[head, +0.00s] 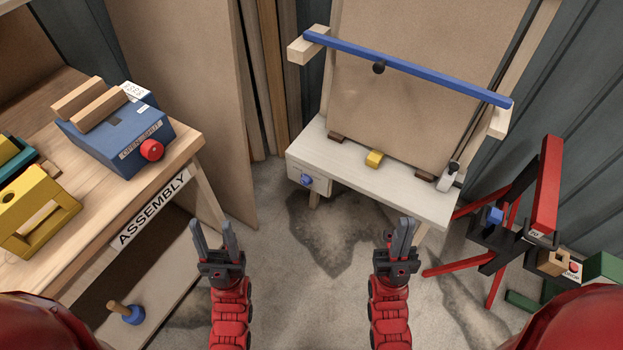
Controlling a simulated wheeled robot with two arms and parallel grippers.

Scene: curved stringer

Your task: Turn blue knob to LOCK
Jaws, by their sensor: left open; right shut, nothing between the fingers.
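My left gripper (213,232) is open and empty, over the floor in front of the assembly table, lower left of the knob. My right gripper (403,232) is shut and empty, over the floor in front of the bench, lower right of the knob. Neither gripper touches anything.
The pale bench (400,185) carries a large panel (420,90) behind a blue bar (410,68). A wooden assembly table (180,140) with a blue box (120,135) stands left. A red and black stand (545,190) stands right. The floor between is clear.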

